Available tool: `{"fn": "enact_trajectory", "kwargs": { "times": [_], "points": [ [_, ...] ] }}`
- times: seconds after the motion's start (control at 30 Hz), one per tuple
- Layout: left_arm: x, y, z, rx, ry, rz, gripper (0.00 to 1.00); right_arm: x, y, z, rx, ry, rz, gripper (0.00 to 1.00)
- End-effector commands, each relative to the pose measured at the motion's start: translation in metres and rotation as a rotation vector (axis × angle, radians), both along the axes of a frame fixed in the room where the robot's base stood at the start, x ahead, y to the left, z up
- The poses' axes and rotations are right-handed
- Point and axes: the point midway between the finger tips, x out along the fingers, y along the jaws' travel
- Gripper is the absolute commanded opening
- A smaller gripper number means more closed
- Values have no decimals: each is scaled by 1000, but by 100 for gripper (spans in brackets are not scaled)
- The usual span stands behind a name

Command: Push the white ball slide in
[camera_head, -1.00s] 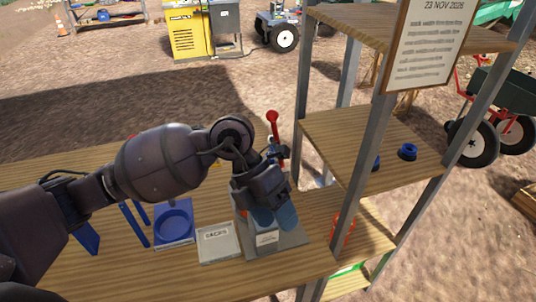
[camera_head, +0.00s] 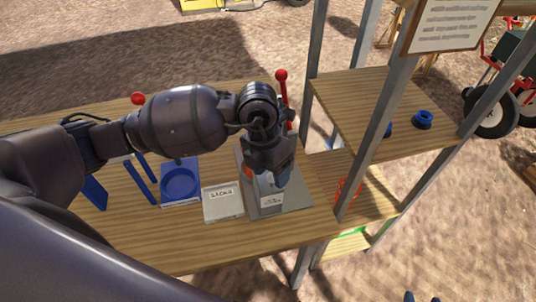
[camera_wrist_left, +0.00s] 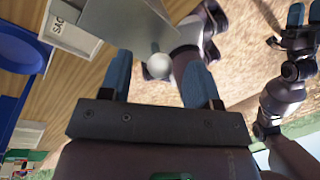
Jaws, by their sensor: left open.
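The white ball (camera_wrist_left: 158,66) shows in the left wrist view, between the two blue fingers of my left gripper (camera_wrist_left: 159,75); I cannot tell whether they touch it. In the head view my left gripper (camera_head: 275,180) is over the grey device (camera_head: 290,200) on the wooden table and hides the ball. My left gripper is open. My right gripper (camera_wrist_left: 305,16) shows at the upper right of the wrist view, its blue fingers apart; their tips also show at the bottom edge of the head view (camera_head: 421,298). It is away from the table.
A label plate (camera_head: 222,203) and a blue tray with a round recess (camera_head: 181,186) lie left of the device. A red-knobbed lever (camera_head: 281,76) stands behind it. A shelf frame with metal posts (camera_head: 377,130) rises close on the right, with a blue ring (camera_head: 423,119) on its shelf.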

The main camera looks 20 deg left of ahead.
Motion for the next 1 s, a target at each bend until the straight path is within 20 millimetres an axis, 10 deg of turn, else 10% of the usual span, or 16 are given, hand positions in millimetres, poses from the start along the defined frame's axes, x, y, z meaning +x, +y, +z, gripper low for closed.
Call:
{"fn": "enact_trajectory", "kwargs": {
  "times": [0.57, 1.0],
  "points": [
    [-2, -4, -22, -1, 0, -1, 56, 10, 2, 6, 1, -20, 5, 52],
    [-1, -4, -21, -1, 0, -1, 3, 1, 1, 1, 1, -3, 0, 52]
  ]
}}
